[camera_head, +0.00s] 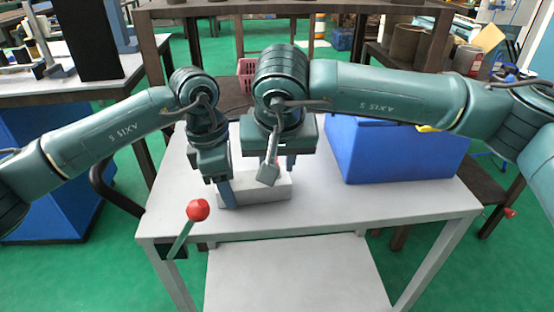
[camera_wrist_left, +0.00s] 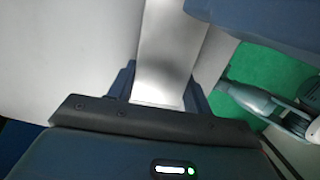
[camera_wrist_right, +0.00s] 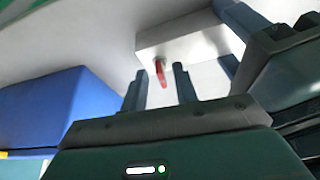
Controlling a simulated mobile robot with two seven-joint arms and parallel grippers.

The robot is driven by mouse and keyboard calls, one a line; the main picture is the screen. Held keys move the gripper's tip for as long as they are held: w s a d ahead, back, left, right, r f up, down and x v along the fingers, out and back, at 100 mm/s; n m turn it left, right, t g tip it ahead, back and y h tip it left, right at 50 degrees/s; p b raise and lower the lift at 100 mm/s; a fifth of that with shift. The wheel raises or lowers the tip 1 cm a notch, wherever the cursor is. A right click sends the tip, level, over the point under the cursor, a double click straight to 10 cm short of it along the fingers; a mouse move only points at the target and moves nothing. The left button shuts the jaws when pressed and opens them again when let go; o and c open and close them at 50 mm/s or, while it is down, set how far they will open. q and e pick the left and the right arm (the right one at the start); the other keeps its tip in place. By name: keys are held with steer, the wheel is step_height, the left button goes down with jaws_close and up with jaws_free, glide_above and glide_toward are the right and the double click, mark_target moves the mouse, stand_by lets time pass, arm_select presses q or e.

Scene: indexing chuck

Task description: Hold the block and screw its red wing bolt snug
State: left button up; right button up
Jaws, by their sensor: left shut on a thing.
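The light grey block (camera_head: 272,193) lies on the white table in the head view. My left gripper (camera_head: 228,196) is shut on one end of it; in the left wrist view the block (camera_wrist_left: 168,55) runs between the two fingers. The red wing bolt (camera_wrist_right: 160,72) sticks out of the block's face (camera_wrist_right: 195,45) in the right wrist view; it is hidden in the head view. My right gripper (camera_wrist_right: 158,80) is open, with one finger on each side of the bolt and a gap to both. It also shows over the block in the head view (camera_head: 279,172).
A large blue bin (camera_head: 395,155) stands on the table right of my right gripper. A lever with a red ball knob (camera_head: 197,210) rises at the table's front left. The white table (camera_head: 340,210) is clear in front of the bin. A brown shelf stands behind.

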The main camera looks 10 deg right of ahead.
steer(key=shift+f, duration=0.1)
jaws_close()
stand_by(0.4)
arm_select(q)
steer(key=shift+f, duration=0.1)
arm_select(e)
steer(key=shift+a+m, duration=0.1)
steer(key=shift+m, duration=0.5)
jaws_free()
steer(key=v, duration=1.2)
steer(key=shift+a, duration=0.25)
